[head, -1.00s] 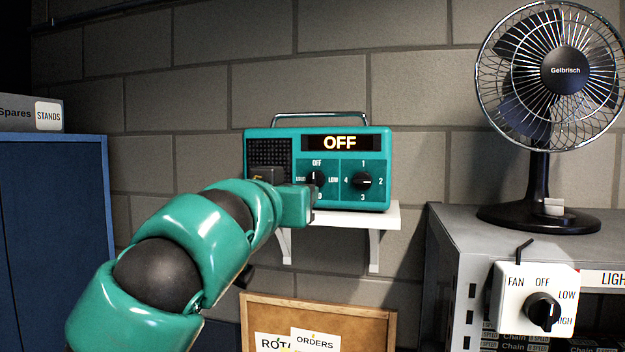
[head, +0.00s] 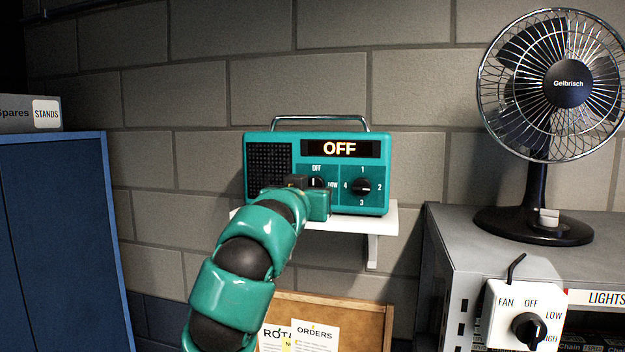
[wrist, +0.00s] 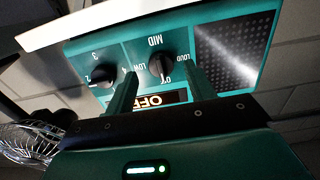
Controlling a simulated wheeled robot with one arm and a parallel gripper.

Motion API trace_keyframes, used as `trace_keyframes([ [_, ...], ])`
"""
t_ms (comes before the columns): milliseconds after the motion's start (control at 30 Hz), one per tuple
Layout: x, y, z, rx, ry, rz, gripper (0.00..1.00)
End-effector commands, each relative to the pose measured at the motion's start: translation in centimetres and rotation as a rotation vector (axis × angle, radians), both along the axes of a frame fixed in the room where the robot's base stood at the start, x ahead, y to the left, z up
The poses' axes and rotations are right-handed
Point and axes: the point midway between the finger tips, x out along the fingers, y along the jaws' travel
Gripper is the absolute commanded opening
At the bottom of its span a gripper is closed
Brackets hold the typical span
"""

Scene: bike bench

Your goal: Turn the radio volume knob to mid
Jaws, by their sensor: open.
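The teal radio (head: 268,163) stands on a small white wall shelf, and its display (head: 342,148) reads OFF. Its volume knob (head: 317,183) is black, marked OFF, LOW, MID and LOUD, and its pointer is at OFF. In the wrist view the radio appears upside down, with the volume knob (wrist: 160,68) between my two fingers. My gripper (wrist: 160,72) is open, with one finger on each side of the knob and a gap visible. In the head view my gripper (head: 309,192) covers the lower part of the dial. Whether a finger touches the knob cannot be told.
A second knob (head: 362,186), numbered 1 to 4, sits just right of the volume dial. The shelf edge (head: 383,221) runs under the radio. A fan (head: 540,190) and a fan switch box (head: 500,325) are at the right. A blue cabinet (head: 60,240) is at left.

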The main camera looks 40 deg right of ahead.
Motion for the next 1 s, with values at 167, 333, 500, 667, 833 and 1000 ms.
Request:
trace_keyframes([
  [167, 1.2, -1.5, 0.3, -0.003, 0.000, -0.003, 0.54],
  [333, 1.8, -2.2, 0.2, -0.002, -0.001, -0.001, 0.54],
  [500, 2.0, -2.3, 0.1, -0.002, -0.001, 0.000, 0.54],
  [667, 2.0, -2.3, 0.1, -0.002, -0.002, 0.000, 0.54],
  [833, 1.9, -2.3, 0.1, -0.002, -0.002, 0.000, 0.23],
  [1000, 1.9, -2.3, 0.1, -0.002, -0.002, -0.001, 0.10],
])
